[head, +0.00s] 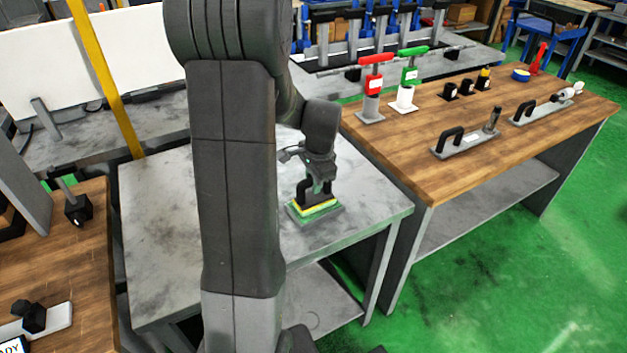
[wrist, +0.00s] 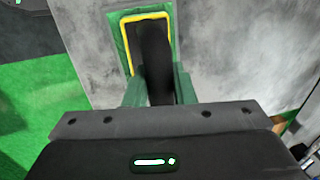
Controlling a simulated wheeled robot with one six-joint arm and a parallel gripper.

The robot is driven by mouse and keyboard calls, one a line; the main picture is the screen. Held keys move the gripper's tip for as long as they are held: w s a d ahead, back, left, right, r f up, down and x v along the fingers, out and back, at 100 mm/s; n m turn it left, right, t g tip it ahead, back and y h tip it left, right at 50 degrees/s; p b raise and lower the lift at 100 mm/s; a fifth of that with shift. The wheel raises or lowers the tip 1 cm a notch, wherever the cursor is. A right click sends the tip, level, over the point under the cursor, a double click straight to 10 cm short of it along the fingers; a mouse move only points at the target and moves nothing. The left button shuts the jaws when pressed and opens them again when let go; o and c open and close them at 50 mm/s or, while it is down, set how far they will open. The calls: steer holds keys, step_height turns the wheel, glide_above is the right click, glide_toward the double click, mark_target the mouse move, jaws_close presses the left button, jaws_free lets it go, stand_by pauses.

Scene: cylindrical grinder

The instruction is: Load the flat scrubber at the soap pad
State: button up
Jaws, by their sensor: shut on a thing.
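My gripper (head: 318,186) is shut on the black handle (wrist: 155,60) of the flat scrubber. The scrubber (head: 312,205) is low over the grey metal table, with a yellow edge and green beneath it. A flat grey and green pad (head: 328,219) shows directly under it; I cannot tell whether they touch or are slightly apart. In the wrist view, the handle stands between my two green-tinted fingers, and a yellow border (wrist: 124,30) with green outside it surrounds its far end. The near part of the scrubber is hidden by my gripper.
The grey table (head: 365,200) is mostly clear around the pad. A wooden table (head: 400,135) on the right holds red and green clamps (head: 409,75), black pieces and two handled tools (head: 466,144). Another wooden bench (head: 85,265) stands at left. My arm hides the middle.

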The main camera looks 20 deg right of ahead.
steer(key=shift+r+p, duration=2.5)
steer(key=shift+r, duration=1)
steer(key=shift+f, duration=0.1)
